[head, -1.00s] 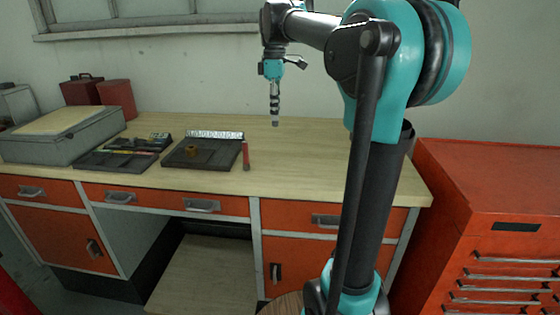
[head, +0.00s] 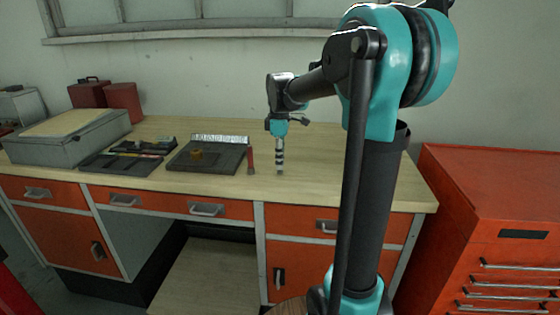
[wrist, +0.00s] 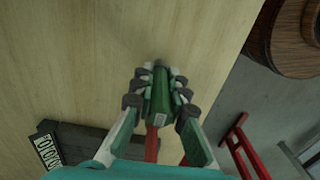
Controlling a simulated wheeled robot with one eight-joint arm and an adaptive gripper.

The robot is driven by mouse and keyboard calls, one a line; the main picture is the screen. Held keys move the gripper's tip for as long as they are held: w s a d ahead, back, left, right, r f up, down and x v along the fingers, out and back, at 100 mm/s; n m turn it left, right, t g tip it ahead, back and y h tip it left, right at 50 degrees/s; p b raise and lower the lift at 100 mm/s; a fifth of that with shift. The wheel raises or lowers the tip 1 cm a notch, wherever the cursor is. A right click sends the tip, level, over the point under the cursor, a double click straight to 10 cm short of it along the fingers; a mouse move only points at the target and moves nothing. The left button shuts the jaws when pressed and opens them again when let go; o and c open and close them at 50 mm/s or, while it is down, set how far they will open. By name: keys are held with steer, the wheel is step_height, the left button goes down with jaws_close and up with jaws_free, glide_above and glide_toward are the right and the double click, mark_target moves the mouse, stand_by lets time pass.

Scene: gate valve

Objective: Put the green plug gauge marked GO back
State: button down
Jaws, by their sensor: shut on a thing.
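My gripper (head: 279,155) is shut on the green plug gauge (wrist: 161,98), which points down along the fingers in the wrist view. In the head view the gauge is too small to make out clearly and its tip (head: 280,172) appears low over the bench. A dark flat holder (head: 205,159) with a pale lettered strip (head: 220,138) lies to the left of my gripper. Its corner (wrist: 85,138) and strip (wrist: 48,150) show in the wrist view, lettering not legible. A red upright piece (head: 250,158) stands at the holder's right edge, left of my gripper.
A brass-coloured part (head: 196,154) sits on the holder. A dark tray with tools (head: 122,162) and a grey case (head: 65,140) are further left. The wooden bench top (head: 345,170) is clear to the right. A red drawer cabinet (head: 500,195) stands at the right.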

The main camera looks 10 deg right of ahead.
steer(key=shift+f, duration=0.2)
steer(key=c, duration=1.5)
jaws_free()
step_height(320, 180, up, 12)
steer(key=shift+r, duration=0.15)
